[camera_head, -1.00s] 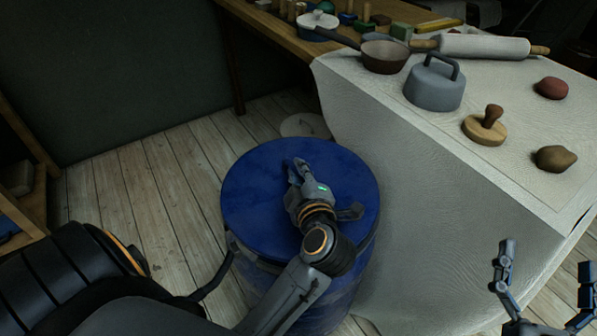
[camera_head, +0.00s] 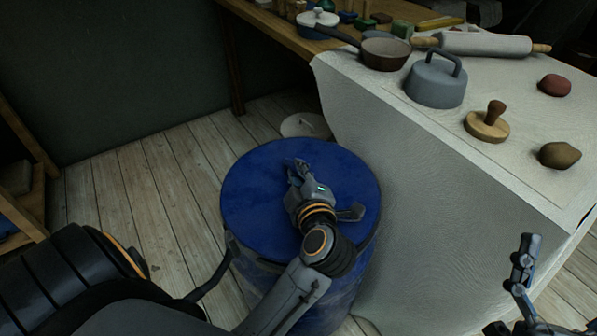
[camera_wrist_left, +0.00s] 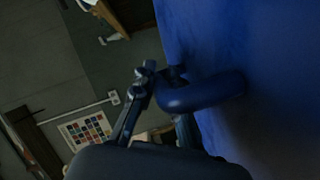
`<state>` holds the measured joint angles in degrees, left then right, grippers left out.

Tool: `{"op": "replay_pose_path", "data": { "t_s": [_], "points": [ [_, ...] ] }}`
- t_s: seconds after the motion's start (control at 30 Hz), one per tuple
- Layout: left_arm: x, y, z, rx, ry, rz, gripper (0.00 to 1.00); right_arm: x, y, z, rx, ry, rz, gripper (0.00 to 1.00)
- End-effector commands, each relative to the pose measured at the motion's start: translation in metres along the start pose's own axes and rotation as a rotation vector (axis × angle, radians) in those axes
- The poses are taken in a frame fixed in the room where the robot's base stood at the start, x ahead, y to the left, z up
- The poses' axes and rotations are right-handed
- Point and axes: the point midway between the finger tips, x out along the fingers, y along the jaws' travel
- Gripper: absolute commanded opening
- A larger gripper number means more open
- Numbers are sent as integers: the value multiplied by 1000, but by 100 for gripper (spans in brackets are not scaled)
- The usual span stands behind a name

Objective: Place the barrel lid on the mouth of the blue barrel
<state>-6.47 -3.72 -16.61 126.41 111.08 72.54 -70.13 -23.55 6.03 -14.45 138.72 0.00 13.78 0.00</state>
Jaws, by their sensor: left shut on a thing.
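The blue barrel (camera_head: 311,296) stands on the plank floor beside the cloth-covered table. The blue barrel lid (camera_head: 253,200) lies over its mouth, and I see no clear gap at the rim in the head view. My left gripper (camera_head: 298,166) is over the lid's middle, shut on the lid's handle. The left wrist view shows the curved blue handle (camera_wrist_left: 205,92) at the fingers (camera_wrist_left: 143,80) and the lid's face (camera_wrist_left: 275,80) beside it. My right gripper (camera_head: 524,262) is only partly in view at the lower right, cut off by the frame edge.
The table (camera_head: 430,190) stands close to the barrel's right side. The floor (camera_head: 130,200) to the left is clear.

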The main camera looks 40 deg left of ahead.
Motion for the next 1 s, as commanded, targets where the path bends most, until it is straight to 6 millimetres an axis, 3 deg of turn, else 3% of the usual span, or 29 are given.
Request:
{"op": "replay_pose_path", "data": {
  "t_s": [0.73, 0.77, 0.87, 0.9, 1.0],
  "points": [
    [3, -9, 5, -1, 2, 3, 0, -1, -1, -10, 1, 57, -1, 90],
    [3, -9, 5, -1, 2, 3, 16, -1, -1, -11, 1, 61, -2, 90],
    [3, -9, 5, -1, 2, 3, 36, 0, -1, -12, 1, 64, -2, 90],
    [3, -9, 5, -1, 2, 3, 41, 0, -1, -12, 2, 64, -2, 90],
    [3, -9, 6, -1, 1, 2, 41, 0, -1, -11, 2, 63, -2, 90]
  ]
}}
